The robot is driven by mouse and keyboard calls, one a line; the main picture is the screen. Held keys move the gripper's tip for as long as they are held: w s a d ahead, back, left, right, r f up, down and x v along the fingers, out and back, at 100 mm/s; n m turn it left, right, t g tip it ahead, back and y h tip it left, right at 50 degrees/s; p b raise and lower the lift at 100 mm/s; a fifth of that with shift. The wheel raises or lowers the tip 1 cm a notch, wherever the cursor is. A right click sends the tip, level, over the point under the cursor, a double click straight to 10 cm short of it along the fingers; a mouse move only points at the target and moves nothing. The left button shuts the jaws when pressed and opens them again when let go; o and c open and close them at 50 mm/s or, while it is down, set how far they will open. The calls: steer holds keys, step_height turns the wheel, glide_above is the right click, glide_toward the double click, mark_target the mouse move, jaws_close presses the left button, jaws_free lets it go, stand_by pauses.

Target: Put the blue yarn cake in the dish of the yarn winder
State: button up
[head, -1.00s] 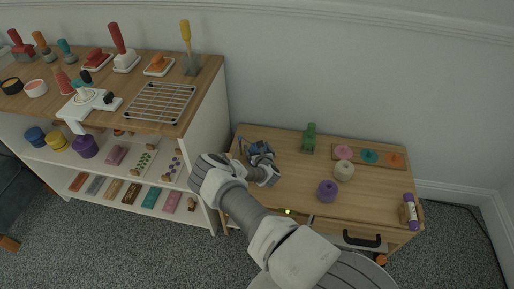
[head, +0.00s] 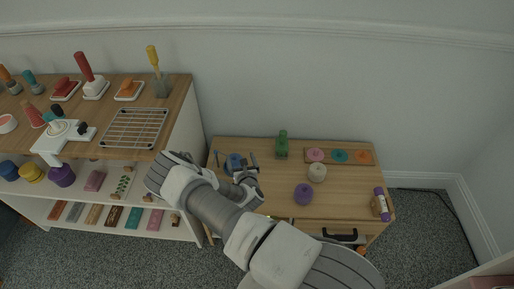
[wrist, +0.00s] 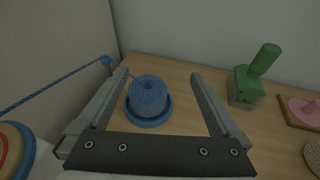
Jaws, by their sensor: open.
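The blue yarn cake (wrist: 148,92) sits upright in a round blue dish (wrist: 153,122) on the low wooden table. In the head view the cake (head: 234,160) is at the table's left end, partly hidden by my gripper. A blue eyelet (wrist: 106,60) behind it, with a blue strand running left, looks like part of the yarn winder; the rest of the winder is not clear. My gripper (wrist: 159,76) is open. In the wrist view its fingers are on either side of the cake, with visible gaps. It also shows in the head view (head: 236,162).
A green stamp-like object (head: 282,146), purple cake (head: 303,194), cream cake (head: 317,172) and wooden board with coloured discs (head: 352,163) are to the right. A purple-capped item (head: 381,204) is at the right edge. The shelf unit (head: 188,130) stands close left.

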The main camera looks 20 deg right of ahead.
steer(key=w+d+r+m+g+h, duration=0.1)
steer(key=d+r+m+h, duration=0.35)
steer(key=r, duration=0.55)
steer(key=d+r+m+h, duration=0.4)
steer(key=r+m+h, duration=0.15)
steer(key=r, duration=0.45)
steer(key=s+d+r+m+g+h, duration=0.1)
steer(key=s+d+r+m+g, duration=0.35)
steer(key=s+r+m, duration=0.2)
steer(key=s+d+r+m+g+h, duration=0.2)
steer(key=s+d+r+m+g, duration=0.1)
steer(key=s+r+m+g, duration=0.3)
steer(key=s+a+r+m+g+y, duration=0.35)
steer(key=s+r+m+y, duration=0.3)
steer(key=s, duration=0.45)
steer(key=s+a+r+m+t+y, duration=0.2)
steer(key=s+a+r+t+y, duration=0.1)
steer(key=s+a, duration=0.3)
steer(key=s+a+r+m+t+y, duration=0.3)
steer(key=s+a+r+y, duration=0.2)
steer(key=a, duration=0.4)
steer(key=shift+s+a, duration=0.15)
steer(key=shift+s, duration=0.35)
